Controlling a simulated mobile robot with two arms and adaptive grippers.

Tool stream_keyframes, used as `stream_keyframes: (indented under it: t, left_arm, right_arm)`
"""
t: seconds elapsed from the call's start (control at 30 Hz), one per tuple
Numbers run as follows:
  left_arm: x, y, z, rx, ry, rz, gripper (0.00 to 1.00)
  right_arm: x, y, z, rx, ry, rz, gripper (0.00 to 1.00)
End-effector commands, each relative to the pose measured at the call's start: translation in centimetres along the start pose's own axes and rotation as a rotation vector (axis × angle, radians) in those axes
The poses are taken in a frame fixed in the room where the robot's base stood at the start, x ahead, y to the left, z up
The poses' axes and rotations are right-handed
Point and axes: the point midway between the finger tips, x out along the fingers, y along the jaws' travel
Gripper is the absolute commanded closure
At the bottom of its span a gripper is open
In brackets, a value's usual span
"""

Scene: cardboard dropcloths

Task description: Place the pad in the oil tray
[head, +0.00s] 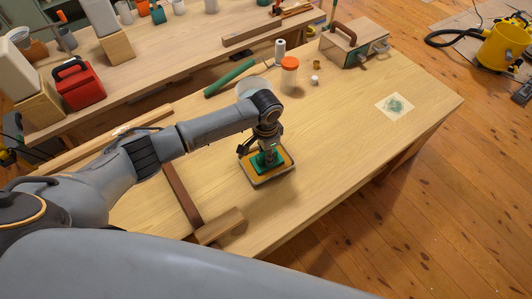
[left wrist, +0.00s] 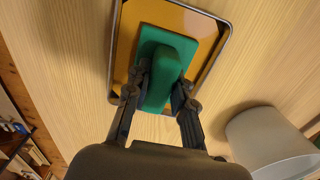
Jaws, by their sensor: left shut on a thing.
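The pad (left wrist: 168,55) is a green block with a raised green grip. My left gripper (left wrist: 163,88) is shut on that grip, with a finger on each side. The oil tray (left wrist: 125,40) is a shallow rectangle with an orange-brown inside and a thin grey rim. It lies on the near bench, directly below the pad. In the head view the pad (head: 268,160) shows under my left gripper (head: 263,150), within the outline of the tray (head: 285,166). I cannot tell whether the pad touches the tray's floor. My right gripper is not in view.
A wooden T-shaped tool (head: 183,195) lies left. A sheet with a green smear (head: 395,106) lies right; bench between is clear.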

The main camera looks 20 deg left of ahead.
Motion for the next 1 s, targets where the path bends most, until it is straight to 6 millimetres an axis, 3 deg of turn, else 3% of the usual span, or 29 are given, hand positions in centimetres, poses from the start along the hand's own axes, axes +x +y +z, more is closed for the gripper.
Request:
stream_keyframes:
  t: [0.3, 0.33, 0.4, 0.43, 0.77, 0.87, 1.0]
  left_arm:
    - [0.3, 0.0, 0.0, 0.0, 0.0, 0.0, 1.0]
    - [0.2, 0.0, 0.0, 0.0, 0.0, -0.001, 0.7]
    - [0.2, 0.0, 0.0, 0.0, 0.0, -0.001, 0.56]
    - [0.2, 0.0, 0.0, 0.0, 0.0, 0.0, 0.54]
    - [-0.1, 0.0, 0.0, 0.0, 0.001, -0.001, 0.54]
    - [-0.9, 0.0, -0.1, 0.0, 0.003, 0.0, 0.54]
    - [-3.5, -0.1, -0.1, 0.001, 0.005, -0.003, 0.54]
  right_arm:
    - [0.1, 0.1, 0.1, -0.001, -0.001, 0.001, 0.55]
    - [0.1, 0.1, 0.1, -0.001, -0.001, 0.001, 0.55]
    - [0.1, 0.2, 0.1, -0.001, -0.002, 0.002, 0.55]
    - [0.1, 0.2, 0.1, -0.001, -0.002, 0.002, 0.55]
    - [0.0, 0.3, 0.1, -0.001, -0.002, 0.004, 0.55]
    - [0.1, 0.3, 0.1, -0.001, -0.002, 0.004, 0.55]
    - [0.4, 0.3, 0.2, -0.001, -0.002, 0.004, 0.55]
